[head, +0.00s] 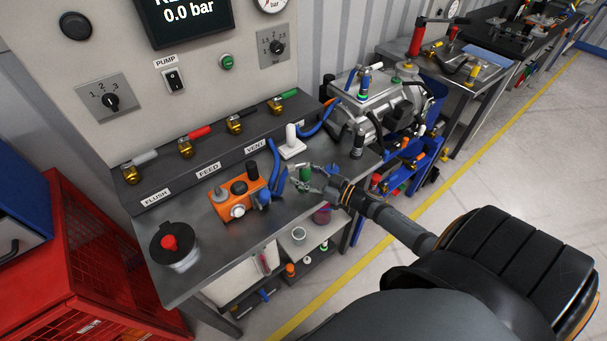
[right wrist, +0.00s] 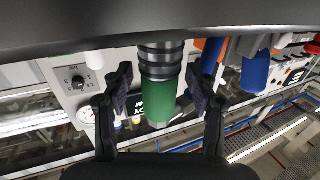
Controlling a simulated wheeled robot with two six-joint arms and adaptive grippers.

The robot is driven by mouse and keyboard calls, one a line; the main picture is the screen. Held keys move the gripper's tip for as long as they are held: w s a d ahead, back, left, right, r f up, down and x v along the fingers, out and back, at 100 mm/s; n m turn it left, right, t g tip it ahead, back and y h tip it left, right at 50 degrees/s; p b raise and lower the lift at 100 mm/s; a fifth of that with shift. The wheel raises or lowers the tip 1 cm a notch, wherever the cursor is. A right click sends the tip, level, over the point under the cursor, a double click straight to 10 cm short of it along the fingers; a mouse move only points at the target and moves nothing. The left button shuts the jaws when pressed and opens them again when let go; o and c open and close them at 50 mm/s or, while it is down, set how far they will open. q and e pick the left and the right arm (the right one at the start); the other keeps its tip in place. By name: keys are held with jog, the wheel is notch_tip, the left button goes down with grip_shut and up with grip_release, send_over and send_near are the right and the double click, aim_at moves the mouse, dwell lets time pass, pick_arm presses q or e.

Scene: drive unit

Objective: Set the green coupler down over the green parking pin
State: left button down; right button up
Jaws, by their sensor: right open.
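The green coupler (head: 305,173) is small in the head view, near the front right edge of the steel bench. In the right wrist view the green coupler (right wrist: 160,97) is a green cylinder with a dark ribbed collar, between my fingers. My right gripper (head: 311,181) is around it, and in the right wrist view its two fingers (right wrist: 163,92) stand open, with a gap visible on each side. The green parking pin cannot be made out, so I cannot tell whether the coupler sits over it. My left gripper is not in view.
An orange pump block (head: 236,199) and blue hoses (head: 277,165) are left of the gripper. A white post on a base (head: 292,143) stands behind it. A metal drive unit (head: 375,105) is behind right.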

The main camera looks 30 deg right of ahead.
jog(key=shift+s+d+f, duration=0.1)
jog(key=shift+s, duration=0.05)
jog(key=v, duration=1.1)
jog(key=shift+s, duration=0.3)
jog(key=shift+d, duration=0.1)
